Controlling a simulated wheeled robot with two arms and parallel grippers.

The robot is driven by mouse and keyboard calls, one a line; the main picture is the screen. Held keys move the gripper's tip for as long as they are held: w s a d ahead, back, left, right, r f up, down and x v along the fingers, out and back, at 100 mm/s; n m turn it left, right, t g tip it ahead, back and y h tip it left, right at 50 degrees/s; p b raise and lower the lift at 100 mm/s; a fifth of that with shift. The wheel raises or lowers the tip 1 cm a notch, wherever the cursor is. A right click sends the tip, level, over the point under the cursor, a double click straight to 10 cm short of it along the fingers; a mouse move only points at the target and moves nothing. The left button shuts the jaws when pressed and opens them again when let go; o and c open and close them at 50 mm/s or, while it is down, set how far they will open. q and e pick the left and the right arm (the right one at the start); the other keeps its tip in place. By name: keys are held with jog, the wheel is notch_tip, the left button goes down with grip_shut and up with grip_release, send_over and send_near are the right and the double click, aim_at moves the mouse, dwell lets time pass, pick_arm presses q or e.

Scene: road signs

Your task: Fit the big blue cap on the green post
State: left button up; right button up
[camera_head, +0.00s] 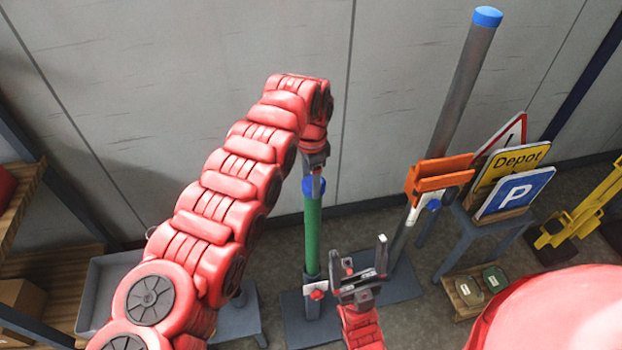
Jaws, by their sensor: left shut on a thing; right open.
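The green post (312,235) stands upright on a dark base plate in the middle of the view. The big blue cap (309,188) is at its top end, in line with it. I cannot tell whether the cap is seated on the post or just above it. My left gripper (316,182) reaches over from the left, pointing down, and is shut on the blue cap, hiding part of it. My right gripper (364,262) is open and empty, low and just right of the post.
A tall grey post (465,85) with a blue top and an orange bracket (440,178) stands to the right. A grey bin (103,285) and shelves are at left. A yellow stand (585,218) is at far right.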

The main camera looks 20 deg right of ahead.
pick_arm(q)
jog(key=shift+f+b, duration=0.3)
jog(key=o, duration=1.3)
jog(key=shift+r, duration=0.2)
notch_tip(320, 180, up, 6)
jog(key=shift+d+b, duration=0.15)
jog(key=shift+b, duration=0.5)
notch_tip(320, 180, up, 11)
jog(key=p, duration=1.1)
jog(key=shift+w, duration=0.1)
